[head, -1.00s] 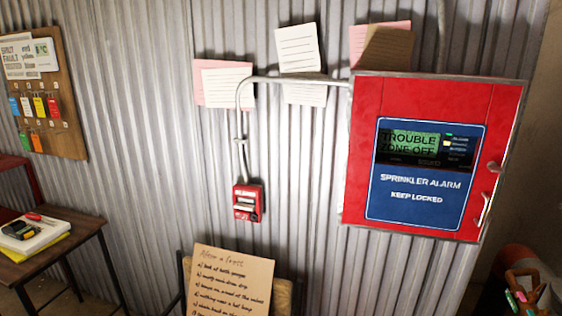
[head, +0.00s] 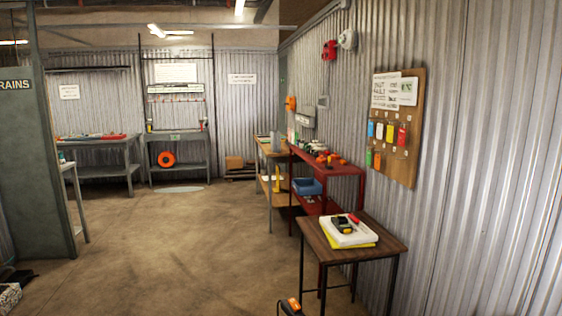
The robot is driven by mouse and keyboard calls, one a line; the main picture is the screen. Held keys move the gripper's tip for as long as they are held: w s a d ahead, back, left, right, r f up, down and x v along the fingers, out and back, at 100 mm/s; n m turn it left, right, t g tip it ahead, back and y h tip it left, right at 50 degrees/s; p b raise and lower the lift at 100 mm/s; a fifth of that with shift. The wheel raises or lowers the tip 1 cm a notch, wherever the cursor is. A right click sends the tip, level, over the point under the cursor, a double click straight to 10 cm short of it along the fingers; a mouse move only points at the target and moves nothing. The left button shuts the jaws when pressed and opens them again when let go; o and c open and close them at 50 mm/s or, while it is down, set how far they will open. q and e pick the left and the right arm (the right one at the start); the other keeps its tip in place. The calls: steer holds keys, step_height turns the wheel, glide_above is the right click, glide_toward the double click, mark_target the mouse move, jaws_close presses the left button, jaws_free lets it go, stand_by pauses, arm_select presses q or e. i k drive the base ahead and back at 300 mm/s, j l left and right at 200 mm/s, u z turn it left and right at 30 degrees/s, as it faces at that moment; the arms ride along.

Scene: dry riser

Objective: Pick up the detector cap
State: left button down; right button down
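I cannot make out a detector cap for certain. Several small red and orange items (head: 328,158) lie on top of the red shelf unit (head: 343,170) along the right wall, too small to tell apart. A white round device (head: 348,40) and a red one (head: 329,50) are fixed high on that wall. Neither of my grippers is in view.
A small wooden table (head: 372,238) with a white and yellow stack (head: 347,232) stands in front of the red shelf. An orange and black object (head: 291,306) is cut off at the bottom edge. Workbenches (head: 178,150) line the back. The floor (head: 170,240) is open at centre-left.

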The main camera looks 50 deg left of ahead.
mark_target(321, 160)
steer(key=u, duration=1.4)
steer(key=i+j+u, duration=0.2)
steer(key=j, duration=0.25)
steer(key=j+u, duration=0.25)
steer(key=j, duration=0.15)
steer(key=i+j+u, duration=0.2)
steer(key=j, duration=0.2)
steer(key=i+j+u, duration=0.4)
steer(key=i+j, duration=0.15)
steer(key=i+j+u, duration=0.4)
steer(key=i, duration=0.2)
steer(key=i+z, duration=0.35)
steer(key=i, duration=0.4)
steer(key=i+j+z, duration=0.2)
steer(key=i+z, duration=0.15)
steer(key=i, duration=0.35)
